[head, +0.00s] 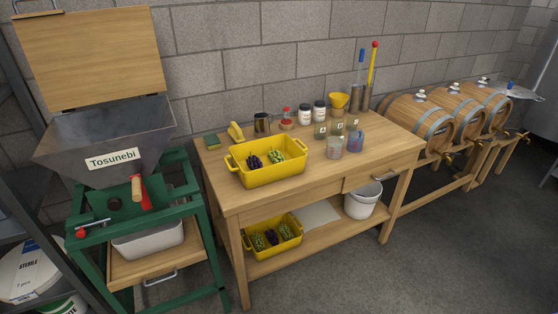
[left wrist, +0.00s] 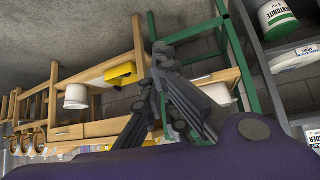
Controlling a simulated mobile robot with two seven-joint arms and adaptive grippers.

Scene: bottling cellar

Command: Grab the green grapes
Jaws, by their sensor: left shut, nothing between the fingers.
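A green grape bunch (head: 276,156) lies in the upper yellow crate (head: 268,177) on the wooden table, beside a dark bunch (head: 253,162). More green grapes (head: 259,242) lie in the lower yellow crate (head: 277,250) on the shelf below, with a dark bunch (head: 271,237) and another green bunch (head: 285,231). My left gripper (left wrist: 160,70) shows in the left wrist view, shut and empty, with the table and shelf beyond it. It is out of the head view and away from the grapes. My right gripper is in neither view.
A green-framed crusher (head: 115,138) stands left. A white bucket (head: 362,201) stands on the shelf. Barrels (head: 417,119) stand right. The floor in front is clear.

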